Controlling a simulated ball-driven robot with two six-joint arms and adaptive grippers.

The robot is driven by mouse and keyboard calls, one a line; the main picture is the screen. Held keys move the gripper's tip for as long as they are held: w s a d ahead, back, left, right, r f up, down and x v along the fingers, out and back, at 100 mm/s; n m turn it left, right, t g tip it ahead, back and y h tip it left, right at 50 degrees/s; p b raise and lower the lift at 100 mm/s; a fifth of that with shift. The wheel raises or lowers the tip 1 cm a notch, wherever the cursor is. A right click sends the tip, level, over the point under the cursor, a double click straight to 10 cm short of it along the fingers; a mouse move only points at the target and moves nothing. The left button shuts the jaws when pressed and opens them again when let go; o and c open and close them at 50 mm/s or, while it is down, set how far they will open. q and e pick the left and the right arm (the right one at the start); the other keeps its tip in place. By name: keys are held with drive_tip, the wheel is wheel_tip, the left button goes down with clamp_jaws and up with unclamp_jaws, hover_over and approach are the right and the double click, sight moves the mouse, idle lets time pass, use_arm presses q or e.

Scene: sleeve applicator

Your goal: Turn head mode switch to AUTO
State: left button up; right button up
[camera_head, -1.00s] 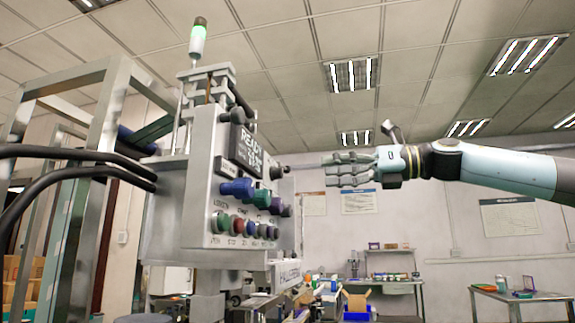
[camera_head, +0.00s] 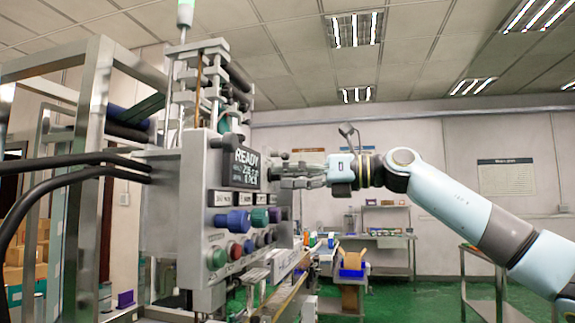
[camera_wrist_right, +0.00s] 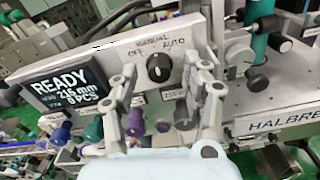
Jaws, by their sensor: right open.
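The head mode switch (camera_wrist_right: 158,68) is a black round knob on the grey control panel, under the labels OFF, MANUAL and AUTO. Its white mark points up, roughly toward MANUAL. My right gripper (camera_wrist_right: 157,95) is open in the right wrist view, with one finger on each side of the knob's lower area; whether it touches the knob is unclear. In the head view my right gripper (camera_head: 290,176) is at the panel's right side, beside the display (camera_head: 245,165), which reads READY. The knob is hidden there. My left gripper is not in view.
Blue, green and purple knobs (camera_head: 238,221) and several push buttons (camera_head: 217,258) stick out below the display. Black hoses (camera_head: 70,162) run in from the left. A conveyor (camera_head: 280,298) lies below the panel.

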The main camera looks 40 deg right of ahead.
drive_tip(key=shift+w+a, duration=0.1)
drive_tip(key=shift+c, duration=0.2)
clamp_jaws()
drive_tip(key=m+p, duration=0.5)
drive_tip(key=shift+r, duration=0.2)
drive_tip(key=m+p, duration=0.4)
drive_tip(key=shift+f, duration=0.15)
idle(0.5)
